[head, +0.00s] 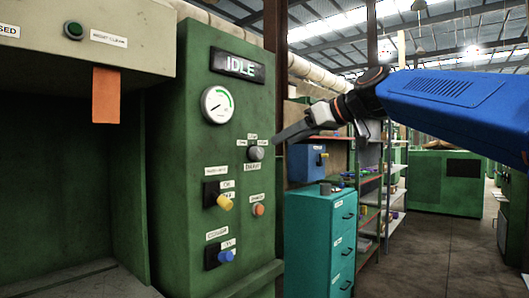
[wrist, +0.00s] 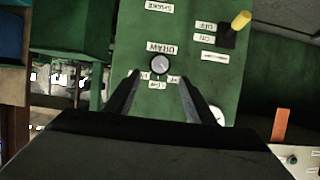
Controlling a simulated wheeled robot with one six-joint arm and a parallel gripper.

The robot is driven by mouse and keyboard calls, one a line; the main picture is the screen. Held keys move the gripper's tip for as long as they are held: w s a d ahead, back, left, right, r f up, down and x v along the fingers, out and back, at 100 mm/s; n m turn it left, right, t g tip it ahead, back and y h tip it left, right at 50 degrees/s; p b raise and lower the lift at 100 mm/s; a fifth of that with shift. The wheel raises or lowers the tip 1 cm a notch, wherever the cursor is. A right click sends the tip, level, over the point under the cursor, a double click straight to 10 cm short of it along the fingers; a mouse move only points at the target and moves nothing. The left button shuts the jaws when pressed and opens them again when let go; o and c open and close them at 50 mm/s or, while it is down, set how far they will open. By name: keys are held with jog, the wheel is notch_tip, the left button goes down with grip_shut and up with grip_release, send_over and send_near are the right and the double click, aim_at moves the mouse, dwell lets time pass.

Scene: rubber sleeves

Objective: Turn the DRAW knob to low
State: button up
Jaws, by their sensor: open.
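The DRAW knob (head: 256,153) is a round grey knob on the front of the green machine panel, with small position labels around it and the DRAW label below it. In the wrist view, where the panel appears upside down, the knob (wrist: 161,64) sits between the two finger ends. My gripper (head: 281,137) reaches in from the right, its fingertips close to the knob. In the wrist view my gripper (wrist: 160,74) is open, with one finger on each side of the knob and gaps between. Which label the knob points at is too small to tell.
Below the knob are a yellow switch (head: 224,202), an orange button (head: 258,210) and a blue switch (head: 225,256). A gauge (head: 217,104) and an IDLE display (head: 237,66) are above. A teal drawer cabinet (head: 320,240) stands right of the machine. Open floor lies farther right.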

aim_at(261, 152)
jog(key=x, duration=1)
jog(key=shift+a+f, duration=0.1)
jog(key=c, duration=1)
